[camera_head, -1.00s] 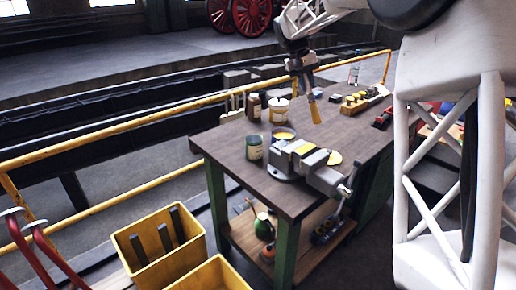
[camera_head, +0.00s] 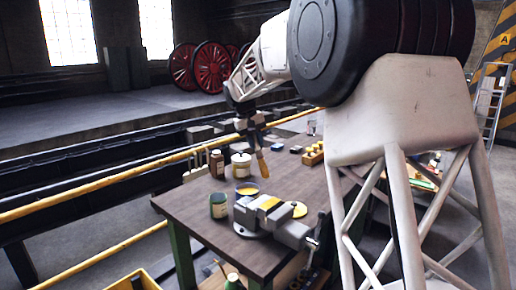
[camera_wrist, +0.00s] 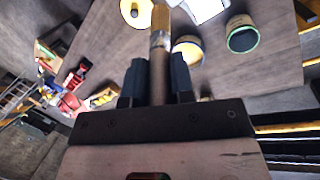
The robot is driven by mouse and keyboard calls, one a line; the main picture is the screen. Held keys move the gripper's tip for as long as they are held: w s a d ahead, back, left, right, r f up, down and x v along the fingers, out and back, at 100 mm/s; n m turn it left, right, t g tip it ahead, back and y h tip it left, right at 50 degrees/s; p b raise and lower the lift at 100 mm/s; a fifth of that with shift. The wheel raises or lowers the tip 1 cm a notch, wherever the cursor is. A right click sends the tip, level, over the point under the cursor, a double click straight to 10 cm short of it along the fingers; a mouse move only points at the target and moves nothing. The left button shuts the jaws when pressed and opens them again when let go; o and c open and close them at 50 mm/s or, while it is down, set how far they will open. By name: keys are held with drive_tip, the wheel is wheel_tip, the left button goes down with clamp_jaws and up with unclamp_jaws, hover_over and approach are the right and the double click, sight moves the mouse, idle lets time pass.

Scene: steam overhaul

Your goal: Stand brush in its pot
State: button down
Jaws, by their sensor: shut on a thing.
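My gripper (camera_head: 258,142) is shut on the brush (camera_head: 262,163), above the back of the workbench. The brush hangs almost upright with its tan bristles down, apart from the bench things. In the wrist view, the brush (camera_wrist: 159,45) points away between the two dark fingers (camera_wrist: 157,85), which hide part of its handle. A green open pot (camera_head: 218,205) stands left of the vise; it also shows in the wrist view (camera_wrist: 242,36). A shallow yellow-topped tin (camera_head: 247,189) stands behind the vise. I cannot tell which is the brush's pot.
The grey vise (camera_head: 268,216) sits at the bench front, with a yellow disc (camera_head: 298,209) beside it. A brown jar (camera_head: 216,164) and a white lidded jar (camera_head: 241,165) stand at the back left. The bench (camera_head: 190,205) is bare at its left front.

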drive_tip(key=w+a+f+n+y, duration=0.1)
drive_tip(key=w+a+f+n, duration=0.1)
drive_tip(key=a, duration=0.5)
drive_tip(key=w+a+f+n+y, duration=0.1)
drive_tip(key=w+a+n+y, duration=0.1)
drive_tip(key=w+a+n, duration=0.3)
drive_tip(key=a+n, duration=0.1)
drive_tip(key=a, duration=0.2)
drive_tip(key=shift+w+f, duration=0.3)
drive_tip(key=shift+f, duration=0.05)
drive_tip(key=shift+d, duration=0.1)
drive_tip(key=shift+f, duration=0.25)
wheel_tip(320, 180, down, 12)
drive_tip(key=shift+f, duration=0.25)
idle(1.0)
drive_tip(key=shift+f, duration=0.1)
idle(0.3)
drive_tip(key=c, duration=0.9)
unclamp_jaws()
drive_tip(key=shift+r, duration=3.9)
